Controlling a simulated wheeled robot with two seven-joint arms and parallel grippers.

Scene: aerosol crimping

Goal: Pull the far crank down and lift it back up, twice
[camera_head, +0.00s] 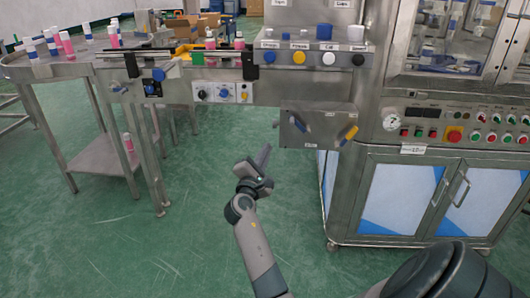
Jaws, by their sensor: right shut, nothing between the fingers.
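A steel plate (318,128) on the front of the machine carries two crank-like handles. One is a blue-grey handle (298,123) at the left, the other a yellow handle (349,134) at the right, tilted up to the right. I cannot tell by sight which is the far crank. My right gripper (263,155) is shut and empty, pointing up. In the picture it is to the left of and below the plate, apart from both handles. My left gripper is not in view.
A panel (268,72) with coloured knobs is above the plate. A cabinet (400,200) with a gauge and buttons stands at the right. A steel table (80,64) with cans is at the left. Green floor (150,245) is clear at lower left.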

